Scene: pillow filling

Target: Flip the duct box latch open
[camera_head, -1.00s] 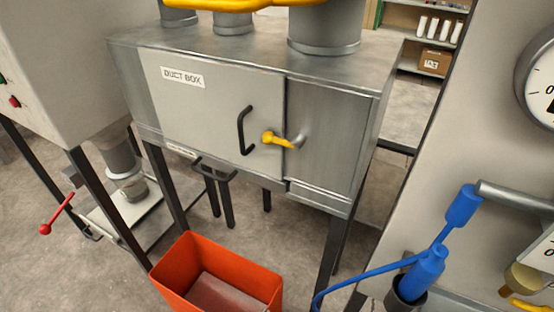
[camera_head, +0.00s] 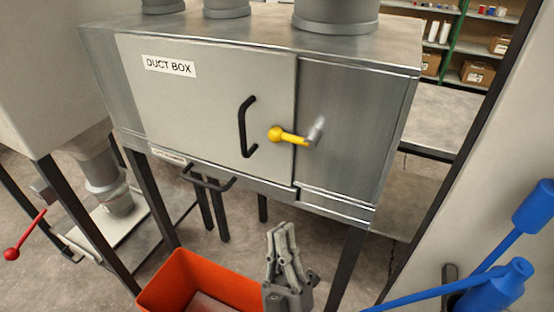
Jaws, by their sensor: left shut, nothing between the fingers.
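The duct box (camera_head: 350,125) is a grey metal cabinet on dark legs, with a pale door (camera_head: 205,100) labelled DUCT BOX. The door looks closed. A yellow latch (camera_head: 290,136) with a round knob lies across the door's right edge, its pivot on the right panel and its knob pointing left over the door. A black door handle (camera_head: 243,127) stands just left of the latch. My left gripper (camera_head: 282,232) is at the lower middle, below the box front and apart from the latch. Its fingers point up, shut and empty. My right gripper is not in view.
An orange bin (camera_head: 172,284) stands on the floor below the box, close to my left gripper. A black lower handle (camera_head: 208,183) juts out under the door. A red-knobbed lever (camera_head: 12,253) is at the left.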

